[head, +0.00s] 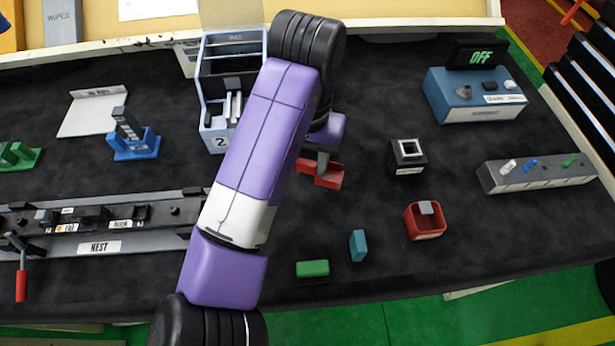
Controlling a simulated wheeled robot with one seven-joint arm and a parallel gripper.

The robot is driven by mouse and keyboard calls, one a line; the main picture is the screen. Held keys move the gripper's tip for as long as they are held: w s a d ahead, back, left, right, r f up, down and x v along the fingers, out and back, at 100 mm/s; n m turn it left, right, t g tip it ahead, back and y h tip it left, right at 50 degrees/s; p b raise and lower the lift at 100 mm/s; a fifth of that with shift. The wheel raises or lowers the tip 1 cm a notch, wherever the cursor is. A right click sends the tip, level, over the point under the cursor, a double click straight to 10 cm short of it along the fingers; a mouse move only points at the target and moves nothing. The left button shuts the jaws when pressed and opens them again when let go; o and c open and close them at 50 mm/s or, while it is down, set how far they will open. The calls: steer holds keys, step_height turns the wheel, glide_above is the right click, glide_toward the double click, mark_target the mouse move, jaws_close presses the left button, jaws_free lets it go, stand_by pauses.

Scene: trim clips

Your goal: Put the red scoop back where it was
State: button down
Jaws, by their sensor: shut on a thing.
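The red scoop (328,178) is at the middle of the dark table, below the end of my purple arm in the head view. My gripper (322,163) is shut on it, with the grip point partly hidden by my arm and wrist. I cannot tell whether the scoop touches the table or hangs just above it.
A red bin (426,224) with a grey piece, a black square holder (407,157), a teal block (358,246) and a green block (313,268) are right and front. A blue-grey box (472,98), grey clip rack (537,174), nest fixture (98,247) and numbered rack (216,140) stand around.

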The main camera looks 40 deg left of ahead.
mark_target(307, 172)
steer(key=shift+f, duration=2.4)
steer(key=shift+f, duration=0.1)
steer(key=c, duration=0.8)
jaws_free()
steer(key=shift+c, duration=0.2)
step_height(307, 172, up, 12)
steer(key=shift+r+p, duration=0.15)
steer(key=shift+p, duration=1.05)
